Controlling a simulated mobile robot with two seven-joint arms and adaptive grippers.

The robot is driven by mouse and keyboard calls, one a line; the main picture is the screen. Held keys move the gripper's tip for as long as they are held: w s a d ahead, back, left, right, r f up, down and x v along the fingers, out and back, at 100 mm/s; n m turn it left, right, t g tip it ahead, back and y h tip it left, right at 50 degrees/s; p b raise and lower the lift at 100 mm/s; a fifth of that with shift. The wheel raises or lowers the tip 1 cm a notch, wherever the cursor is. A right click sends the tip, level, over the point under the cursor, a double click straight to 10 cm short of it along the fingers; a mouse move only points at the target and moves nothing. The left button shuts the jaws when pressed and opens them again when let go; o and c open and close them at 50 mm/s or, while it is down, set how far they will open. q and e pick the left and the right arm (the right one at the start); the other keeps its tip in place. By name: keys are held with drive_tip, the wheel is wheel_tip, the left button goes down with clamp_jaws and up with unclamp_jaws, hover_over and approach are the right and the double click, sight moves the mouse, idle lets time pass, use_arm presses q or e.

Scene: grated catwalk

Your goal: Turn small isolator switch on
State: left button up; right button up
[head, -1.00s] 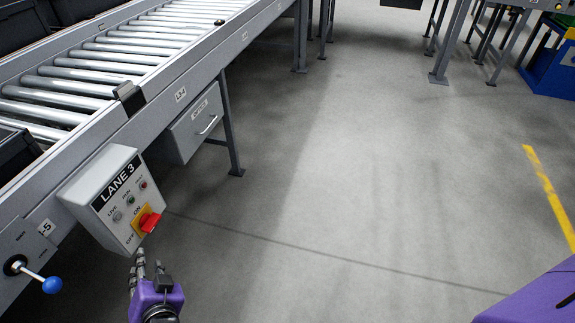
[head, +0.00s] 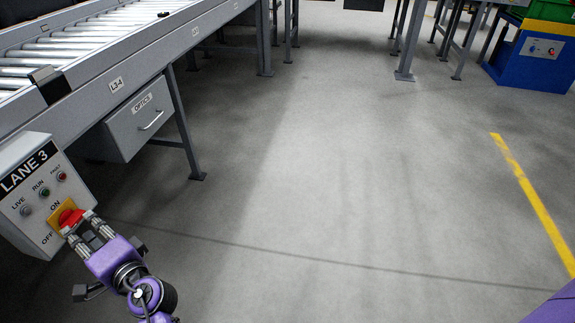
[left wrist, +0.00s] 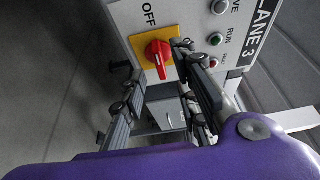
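The isolator switch is a red rotary knob (head: 69,217) on a yellow plate, low on the pale LANE 3 box (head: 18,212), with ON and OFF labels beside it. My left gripper (head: 84,229) is at the knob in the head view, its fingers apart and partly covering the plate. In the left wrist view the knob (left wrist: 157,56) shows between and just beyond the two open fingers (left wrist: 155,66), its long handle pointing away from the OFF label. I cannot tell whether the fingers touch it. My right gripper is out of view.
The box hangs on the side of a roller conveyor (head: 100,68). A grey OPTICS drawer (head: 138,122) and a conveyor leg (head: 185,125) stand behind it. A blue unit (head: 535,55) is at the far right. The concrete floor with a yellow line (head: 530,195) is clear.

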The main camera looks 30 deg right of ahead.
sight(77, 223)
use_arm(q)
drive_tip(key=x, duration=0.4)
drive_tip(key=shift+c, duration=0.8)
clamp_jaws()
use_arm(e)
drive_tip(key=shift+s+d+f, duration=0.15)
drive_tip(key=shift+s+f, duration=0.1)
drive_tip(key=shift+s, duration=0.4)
